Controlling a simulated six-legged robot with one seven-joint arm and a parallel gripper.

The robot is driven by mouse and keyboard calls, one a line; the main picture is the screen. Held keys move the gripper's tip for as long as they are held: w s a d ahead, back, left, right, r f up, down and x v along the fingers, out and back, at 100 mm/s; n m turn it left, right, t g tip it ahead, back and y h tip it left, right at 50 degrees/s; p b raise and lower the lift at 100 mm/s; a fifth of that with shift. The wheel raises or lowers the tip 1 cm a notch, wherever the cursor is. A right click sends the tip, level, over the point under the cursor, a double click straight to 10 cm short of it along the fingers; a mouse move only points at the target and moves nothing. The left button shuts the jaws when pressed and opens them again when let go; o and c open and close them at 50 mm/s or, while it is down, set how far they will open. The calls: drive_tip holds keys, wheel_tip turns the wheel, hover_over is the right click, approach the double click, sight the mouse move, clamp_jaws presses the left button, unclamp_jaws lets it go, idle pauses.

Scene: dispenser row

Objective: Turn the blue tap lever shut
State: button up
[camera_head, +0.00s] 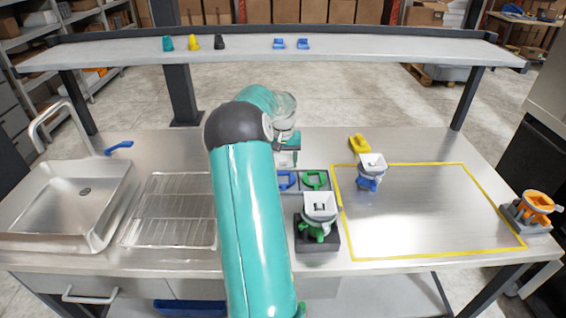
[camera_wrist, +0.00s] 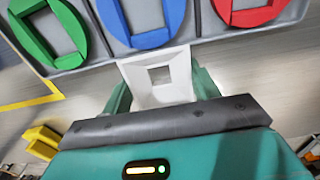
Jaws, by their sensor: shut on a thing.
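The blue tap lever (camera_head: 118,147) sits on the counter at the back right corner of the sink, far to the left of my gripper. It lies slanted, its right end higher in the picture. My gripper (camera_head: 287,152) is above the back middle of the counter, apart from the lever. In the wrist view my gripper (camera_wrist: 162,82) has its green fingers shut on a white square piece (camera_wrist: 145,90) with a square hole. What lies under this piece is hidden. The lever is not in the wrist view.
The sink (camera_head: 95,236) and tall faucet (camera_head: 42,125) are at left, beside a wire rack (camera_head: 170,215). A tray with coloured rings (camera_head: 315,180) lies below my gripper. A raised shelf (camera_head: 350,50) crosses behind.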

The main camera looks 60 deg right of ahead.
drive_tip(key=shift+r, duration=0.1)
drive_tip(key=shift+r, duration=0.2)
drive_tip(key=r, duration=0.3)
drive_tip(key=shift+a+r, duration=0.15)
drive_tip(key=shift+a, duration=0.05)
drive_tip(key=a+r, duration=0.9)
drive_tip(key=a, duration=0.4)
drive_tip(key=shift+a, duration=0.3)
